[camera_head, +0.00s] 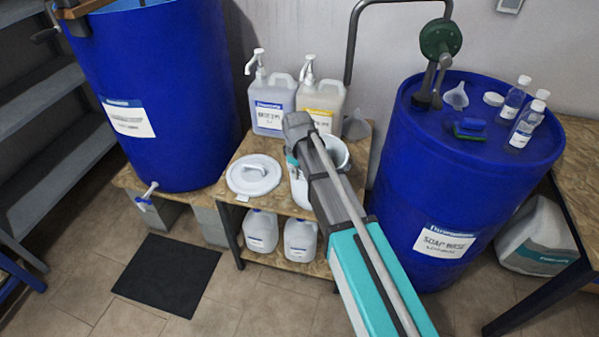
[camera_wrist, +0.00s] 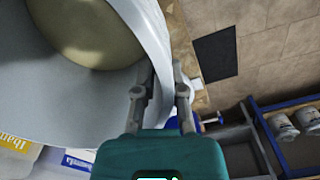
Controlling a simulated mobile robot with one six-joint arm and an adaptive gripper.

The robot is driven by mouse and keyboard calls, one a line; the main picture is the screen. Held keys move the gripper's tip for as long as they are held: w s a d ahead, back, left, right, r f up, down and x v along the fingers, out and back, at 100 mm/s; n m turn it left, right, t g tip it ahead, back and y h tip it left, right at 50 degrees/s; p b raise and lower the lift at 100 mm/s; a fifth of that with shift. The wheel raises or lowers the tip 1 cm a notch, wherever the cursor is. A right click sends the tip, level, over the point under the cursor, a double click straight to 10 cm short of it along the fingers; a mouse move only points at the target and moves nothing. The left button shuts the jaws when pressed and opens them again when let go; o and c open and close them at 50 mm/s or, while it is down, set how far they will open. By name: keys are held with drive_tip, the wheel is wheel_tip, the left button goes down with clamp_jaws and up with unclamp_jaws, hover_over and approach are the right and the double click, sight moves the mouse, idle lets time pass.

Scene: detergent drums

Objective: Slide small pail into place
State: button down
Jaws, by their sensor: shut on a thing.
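The small pail (camera_head: 340,152) is white and stands on the wooden shelf-stand between the two blue drums, mostly hidden behind my arm in the head view. In the wrist view the pail (camera_wrist: 112,80) fills the upper left, its mouth open, with a beige round area inside. My gripper (camera_wrist: 161,92) is shut on the pail's wall at its rim, one finger on each side. In the head view the gripper (camera_head: 293,158) is at the pail's left side and partly hidden by my wrist.
A white lid (camera_head: 253,177) lies left of the pail on the wooden stand (camera_head: 262,151). Two pump jugs (camera_head: 270,104) stand behind. A blue drum (camera_head: 155,90) stands left; another drum (camera_head: 425,185) stands close on the right.

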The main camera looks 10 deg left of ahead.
drive_tip(key=shift+s, duration=0.1)
drive_tip(key=c, duration=0.6)
unclamp_jaws()
drive_tip(key=shift+c, duration=0.2)
